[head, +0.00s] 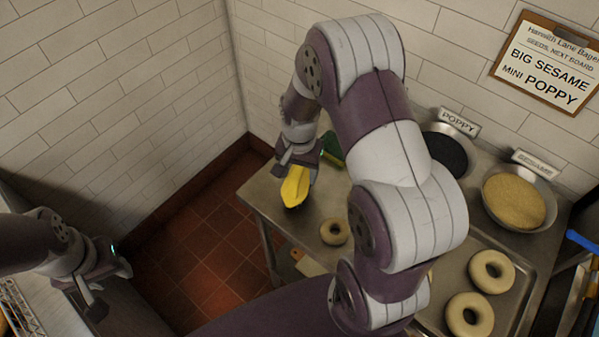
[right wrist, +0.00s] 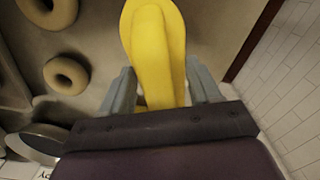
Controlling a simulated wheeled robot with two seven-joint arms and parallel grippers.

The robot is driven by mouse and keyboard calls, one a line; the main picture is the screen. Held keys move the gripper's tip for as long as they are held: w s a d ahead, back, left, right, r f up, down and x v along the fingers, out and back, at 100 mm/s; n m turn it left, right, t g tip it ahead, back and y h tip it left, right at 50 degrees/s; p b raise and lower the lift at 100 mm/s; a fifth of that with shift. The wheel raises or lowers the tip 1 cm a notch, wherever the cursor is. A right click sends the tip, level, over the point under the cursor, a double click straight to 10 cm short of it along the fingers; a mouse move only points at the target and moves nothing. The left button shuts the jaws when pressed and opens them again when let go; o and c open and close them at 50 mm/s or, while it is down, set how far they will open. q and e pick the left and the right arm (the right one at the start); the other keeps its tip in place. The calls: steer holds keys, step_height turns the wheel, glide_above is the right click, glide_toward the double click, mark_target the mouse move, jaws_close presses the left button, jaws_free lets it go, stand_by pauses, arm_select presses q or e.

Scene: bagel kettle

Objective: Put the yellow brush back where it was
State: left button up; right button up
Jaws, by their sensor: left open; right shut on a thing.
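The yellow brush (head: 295,188) is held in my right gripper (head: 299,160) over the left end of the metal table. In the right wrist view the brush (right wrist: 155,45) lies between the two fingers of the right gripper (right wrist: 161,90), its broad yellow end pointing away from the palm. The fingers hide part of it, and I cannot tell whether its tip touches the table. My left gripper (head: 111,287) is open and empty at the lower left, away from the table.
A small bagel (head: 335,231) lies on the table (head: 262,192) near the brush. Larger bagels (head: 491,270) lie on a tray (head: 520,312) at the right. A poppy bowl (head: 446,153) and a sesame bowl (head: 514,201) stand by the wall. A green thing (head: 332,150) is partly hidden behind my right gripper.

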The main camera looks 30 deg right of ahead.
steer(key=shift+w+f, duration=0.15)
steer(key=shift+f, duration=0.85)
steer(key=o, duration=1)
steer(key=shift+f, duration=0.15)
steer(key=r, duration=1.2)
steer(key=shift+s+a+r+b, duration=0.1)
steer(key=shift+s+a+b, duration=0.05)
steer(key=shift+s+b, duration=0.15)
steer(key=s+a+n, duration=0.1)
steer(key=s+n, duration=0.2)
steer(key=s+a+n+t, duration=0.1)
steer(key=s+a+n, duration=0.1)
steer(key=s+n, duration=0.1)
steer(key=s+a+f+n, duration=0.1)
steer(key=s+a+n, duration=0.1)
steer(key=s+n, duration=0.1)
steer(key=shift+a+f, duration=0.1)
steer(key=shift+a, duration=0.05)
steer(key=shift+w, duration=0.15)
